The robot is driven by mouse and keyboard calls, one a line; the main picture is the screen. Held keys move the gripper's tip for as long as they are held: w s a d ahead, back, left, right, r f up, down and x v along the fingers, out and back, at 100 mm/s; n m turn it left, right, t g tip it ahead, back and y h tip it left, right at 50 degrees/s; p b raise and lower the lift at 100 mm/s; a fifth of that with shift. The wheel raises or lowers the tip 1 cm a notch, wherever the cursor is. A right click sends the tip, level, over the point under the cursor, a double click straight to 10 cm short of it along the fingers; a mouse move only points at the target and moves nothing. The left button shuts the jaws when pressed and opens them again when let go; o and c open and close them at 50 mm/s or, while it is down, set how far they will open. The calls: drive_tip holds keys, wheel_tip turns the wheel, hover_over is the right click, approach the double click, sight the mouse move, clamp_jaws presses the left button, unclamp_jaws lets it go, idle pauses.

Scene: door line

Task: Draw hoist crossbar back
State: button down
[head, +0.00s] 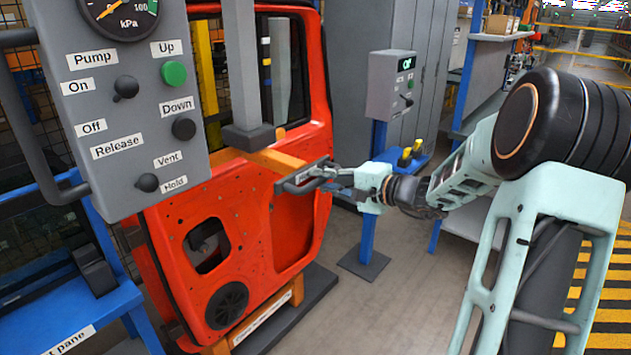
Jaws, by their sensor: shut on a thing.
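The hoist crossbar (275,160) is an orange bar that runs in front of the orange-red car door (285,230), below a grey vertical post (241,75). A dark handle (295,186) shows at the bar's right end. My gripper (318,178) reaches in from the right, and its fingers are shut on this handle. The fingers partly hide the handle. A grey control panel (130,100) with Pump, Up, Down and Release labels fills the upper left. Whether it joins the crossbar is hidden.
A blue rack (95,310) stands at the lower left. A grey control box (391,82) on a blue post (369,215) stands behind my gripper. Grey cabinets (350,50) stand at the back. Grey floor (390,300) is open at lower centre.

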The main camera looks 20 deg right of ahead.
drive_tip(key=shift+s+d+f, duration=0.1)
drive_tip(key=shift+d, duration=0.05)
drive_tip(key=c, duration=1.9)
unclamp_jaws()
drive_tip(key=shift+s+d, duration=0.1)
drive_tip(key=shift+s, duration=0.05)
drive_tip(key=v, duration=1.2)
